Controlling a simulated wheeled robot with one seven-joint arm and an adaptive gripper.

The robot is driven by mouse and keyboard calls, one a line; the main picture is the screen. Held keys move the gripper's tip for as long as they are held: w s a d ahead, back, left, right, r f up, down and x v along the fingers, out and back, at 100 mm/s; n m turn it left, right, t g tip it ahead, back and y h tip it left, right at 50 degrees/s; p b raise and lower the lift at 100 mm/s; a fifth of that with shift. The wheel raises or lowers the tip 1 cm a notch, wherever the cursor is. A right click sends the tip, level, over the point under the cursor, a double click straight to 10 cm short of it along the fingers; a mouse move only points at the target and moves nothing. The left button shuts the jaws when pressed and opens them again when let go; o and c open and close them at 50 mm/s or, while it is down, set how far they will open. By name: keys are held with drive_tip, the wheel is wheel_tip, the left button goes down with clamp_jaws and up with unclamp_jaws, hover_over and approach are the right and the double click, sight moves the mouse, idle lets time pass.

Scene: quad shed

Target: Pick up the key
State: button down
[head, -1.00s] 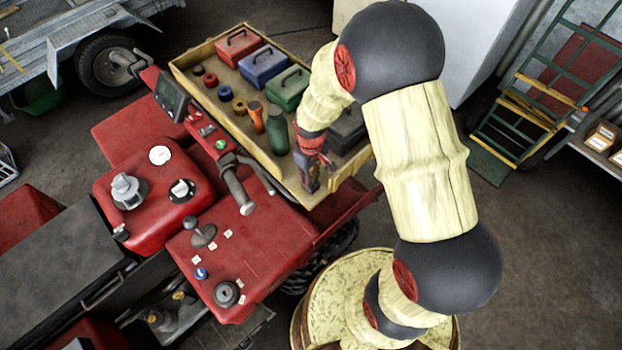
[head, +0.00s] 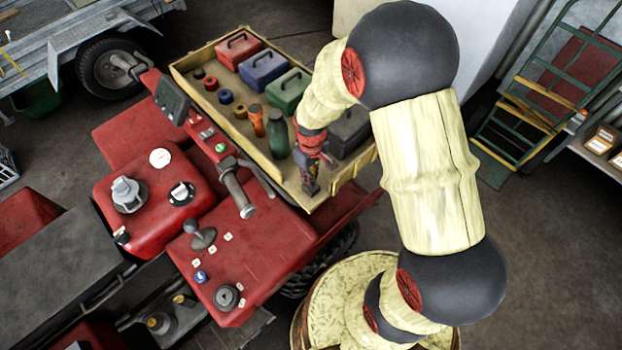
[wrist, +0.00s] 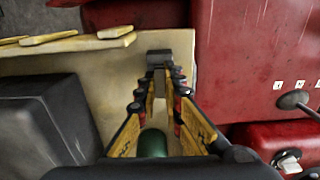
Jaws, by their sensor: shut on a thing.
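My gripper (head: 311,187) points down at the near right end of the yellow tray on the red quad. In the wrist view my gripper (wrist: 159,68) has its yellow fingers drawn together at the tips, over the tray's bare floor near its edge. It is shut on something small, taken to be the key.
The tray (head: 222,112) holds red (head: 238,50), blue (head: 263,68) and green (head: 289,90) boxes. A green bottle (head: 278,136), an orange bottle (head: 256,120) and a dark case (head: 349,130) stand close to my gripper. The quad's handlebar (head: 237,188) is at the left.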

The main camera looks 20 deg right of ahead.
drive_tip(key=s+a+r, duration=0.3)
drive_tip(key=s+r, duration=0.7)
drive_tip(key=s, duration=0.3)
drive_tip(key=shift+s+a+r+p, duration=0.2)
drive_tip(key=shift+s+r+p, duration=0.1)
drive_tip(key=shift+r+p, duration=0.1)
drive_tip(key=shift+w+f, duration=0.1)
drive_tip(key=shift+f, duration=0.05)
